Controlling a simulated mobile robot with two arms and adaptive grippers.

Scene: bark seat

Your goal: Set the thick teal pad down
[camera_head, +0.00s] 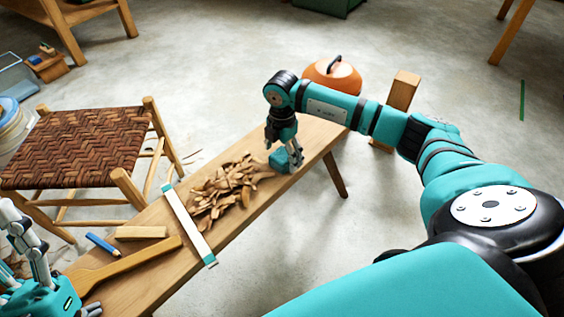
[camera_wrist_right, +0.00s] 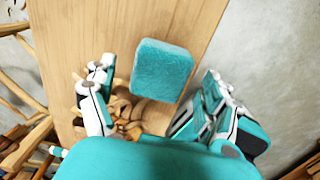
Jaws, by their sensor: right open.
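The thick teal pad (camera_head: 278,161) rests on the wooden bench (camera_head: 315,135), just beyond the heap of shavings. My right gripper (camera_head: 290,163) is low over the bench at the pad and partly covers it in the head view. In the right wrist view the pad (camera_wrist_right: 162,70) lies between the spread fingers of the gripper (camera_wrist_right: 157,82), with gaps on both sides. My right gripper is open and holds nothing. My left gripper (camera_head: 72,305) shows only partly at the bottom left corner, and its fingers are unclear.
Wood shavings (camera_head: 226,188) lie along the bench. A white and teal strip (camera_head: 188,225) crosses it. A wooden block (camera_head: 140,233), a blue pencil (camera_head: 102,244) and a wooden tool (camera_head: 125,264) lie nearer. A woven stool (camera_head: 75,145) stands left, an orange container (camera_head: 332,76) behind.

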